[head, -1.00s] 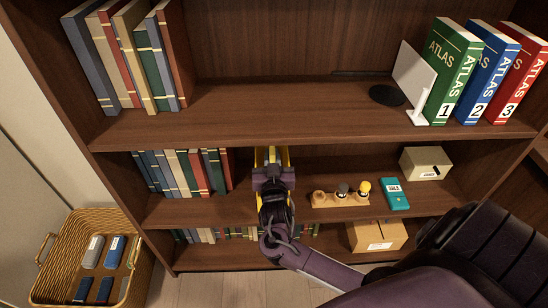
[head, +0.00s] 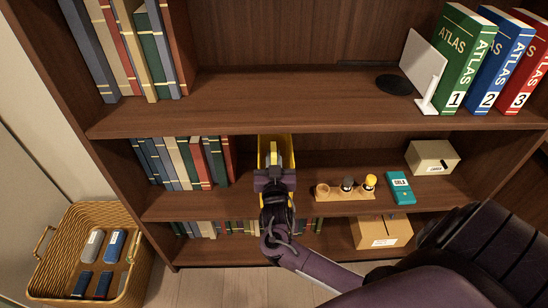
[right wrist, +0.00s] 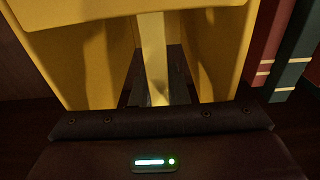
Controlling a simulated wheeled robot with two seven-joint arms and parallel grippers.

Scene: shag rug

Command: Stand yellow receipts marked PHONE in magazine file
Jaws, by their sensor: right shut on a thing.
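The yellow magazine file (head: 290,150) stands on the middle shelf, its open top partly in sight behind my right gripper (head: 273,170). In the right wrist view the file's yellow walls (right wrist: 75,58) rise on both sides. A narrow pale-yellow strip, seemingly the yellow receipts (right wrist: 153,50), stands between the walls. My right gripper is shut on these receipts, which also show in the head view (head: 273,152). The gripper's fingers are mostly dark and hard to see. The PHONE marking cannot be read. My left gripper is out of view.
Left of the file stands a row of books (head: 185,165). To its right are a wooden stamp holder (head: 345,194), a teal box (head: 399,188) and a cream box (head: 432,157). The upper shelf edge (head: 330,128) overhangs behind. A wicker basket (head: 70,220) stands on the floor.

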